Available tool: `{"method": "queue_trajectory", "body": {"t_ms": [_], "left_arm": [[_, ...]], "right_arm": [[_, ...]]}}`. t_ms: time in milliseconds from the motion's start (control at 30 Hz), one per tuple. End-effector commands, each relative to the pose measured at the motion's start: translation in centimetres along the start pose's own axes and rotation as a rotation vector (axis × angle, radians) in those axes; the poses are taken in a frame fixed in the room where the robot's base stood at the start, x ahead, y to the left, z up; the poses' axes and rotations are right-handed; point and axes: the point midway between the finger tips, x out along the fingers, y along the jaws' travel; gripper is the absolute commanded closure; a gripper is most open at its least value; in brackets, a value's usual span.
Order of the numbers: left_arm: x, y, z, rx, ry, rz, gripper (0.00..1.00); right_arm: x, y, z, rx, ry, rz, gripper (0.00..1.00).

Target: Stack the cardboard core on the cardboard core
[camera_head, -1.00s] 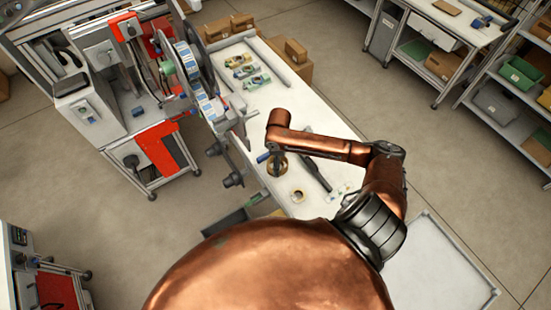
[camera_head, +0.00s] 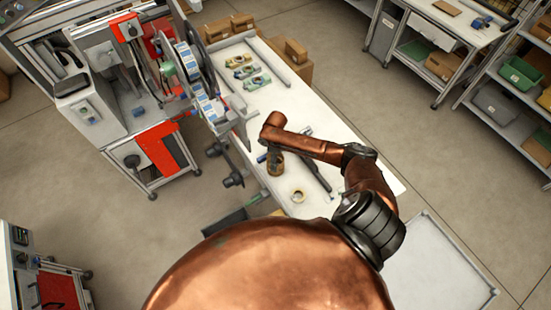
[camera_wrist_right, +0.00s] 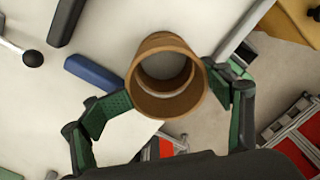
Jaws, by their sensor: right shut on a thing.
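A brown cardboard core (camera_wrist_right: 165,105) fills the middle of the right wrist view as an open tube, with pale surface showing through it. My right gripper (camera_wrist_right: 168,92) is shut on this core, with one green-padded finger on each side. In the head view the core (camera_head: 276,167) shows below the end of my right arm, over the white table. A second cardboard core cannot be clearly told apart; an inner edge shows inside the tube, and I cannot tell whether it belongs to another core. My left gripper is not in view.
The white table (camera_head: 300,120) also bears a small tan ring (camera_head: 298,196), a dark long tool (camera_head: 317,173) and several small coloured parts at its far end. A reel machine (camera_head: 130,90) stands to the left. Cardboard boxes (camera_head: 296,52) stand behind the table.

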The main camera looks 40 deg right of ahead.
Motion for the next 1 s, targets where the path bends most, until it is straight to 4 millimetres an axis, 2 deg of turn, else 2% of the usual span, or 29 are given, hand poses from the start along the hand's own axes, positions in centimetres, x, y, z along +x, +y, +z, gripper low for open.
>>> {"method": "queue_trajectory", "body": {"t_ms": [667, 700, 1000], "left_arm": [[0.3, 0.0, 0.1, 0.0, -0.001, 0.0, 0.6], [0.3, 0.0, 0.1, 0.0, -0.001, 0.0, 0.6], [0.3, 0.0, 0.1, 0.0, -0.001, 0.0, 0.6]], "right_arm": [[1.2, 0.0, -0.1, 0.0, 0.0, -0.001, 0.52], [1.2, 0.0, 0.0, 0.0, 0.0, -0.001, 0.26], [1.2, 0.0, 0.0, 0.0, 0.0, -0.001, 0.06]]}}
